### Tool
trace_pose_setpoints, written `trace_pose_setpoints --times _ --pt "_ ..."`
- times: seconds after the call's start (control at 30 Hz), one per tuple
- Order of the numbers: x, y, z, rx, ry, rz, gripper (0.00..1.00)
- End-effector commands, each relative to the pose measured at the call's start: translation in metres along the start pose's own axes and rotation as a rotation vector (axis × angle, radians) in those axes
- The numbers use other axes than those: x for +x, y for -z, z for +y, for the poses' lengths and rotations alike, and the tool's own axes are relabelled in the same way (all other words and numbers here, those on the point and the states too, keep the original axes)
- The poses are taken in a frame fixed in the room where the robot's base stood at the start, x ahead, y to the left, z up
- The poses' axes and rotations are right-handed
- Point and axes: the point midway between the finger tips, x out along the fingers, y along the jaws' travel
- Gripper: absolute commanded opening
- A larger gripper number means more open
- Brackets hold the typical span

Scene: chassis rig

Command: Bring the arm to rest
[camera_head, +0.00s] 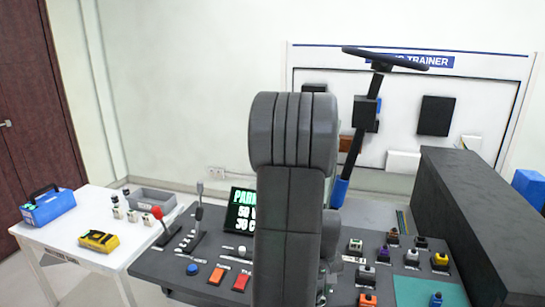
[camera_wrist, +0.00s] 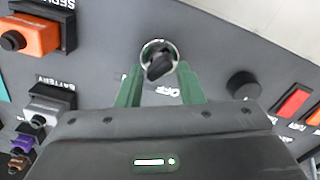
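In the wrist view my gripper (camera_wrist: 161,70) has its two green fingers spread apart, with nothing held between them. A black rotary knob (camera_wrist: 159,64) in a silver ring, beside an "OFF" label, lies just at the fingertips, between them in the picture. I cannot tell whether a finger touches it. In the head view my arm (camera_head: 290,190) stands upright in the middle and hides part of the console (camera_head: 215,262). My gripper does not show there.
A steering wheel (camera_head: 386,60) rises behind my arm. A dark block (camera_head: 480,220) stands on the right. Levers (camera_head: 198,215), a lit screen (camera_head: 241,211) and coloured buttons (camera_head: 217,275) are left of my arm; several connectors (camera_head: 383,253) are right. A white table (camera_head: 80,222) holds tools.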

Motion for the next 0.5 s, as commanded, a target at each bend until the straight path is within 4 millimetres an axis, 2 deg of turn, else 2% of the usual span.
trace_pose_setpoints --times 0.13,0.5 --pt "-0.001 0.0 -0.001 -0.118 0.0 -0.001 0.34" --pt "-0.067 0.001 0.0 -0.112 -0.001 0.004 0.34"
